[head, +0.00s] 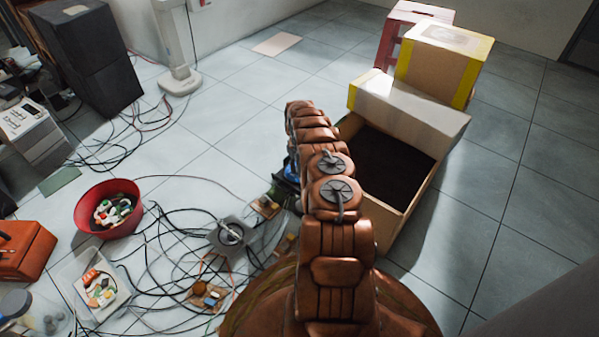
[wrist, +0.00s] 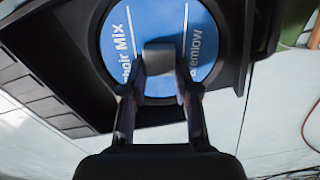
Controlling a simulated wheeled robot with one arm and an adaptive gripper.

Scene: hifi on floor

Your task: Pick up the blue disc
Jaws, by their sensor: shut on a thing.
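The blue disc (wrist: 204,48) has white lettering, partly reading "Choir Mix", and fills the upper middle of the wrist view. It sits within or just over a black slotted holder (wrist: 50,75); I cannot tell whether it is raised from it. In the head view, a small blue patch and dark edge (head: 289,170) show just left of my arm. My arm hides the gripper and most of that spot there.
An open cardboard box (head: 420,190) stands close to the right of my arm. Tangled black cables (head: 165,245) cover the floor at left, around a red bowl (head: 108,208) and a clear tray (head: 92,290). Bare tiles (head: 240,110) lie beyond.

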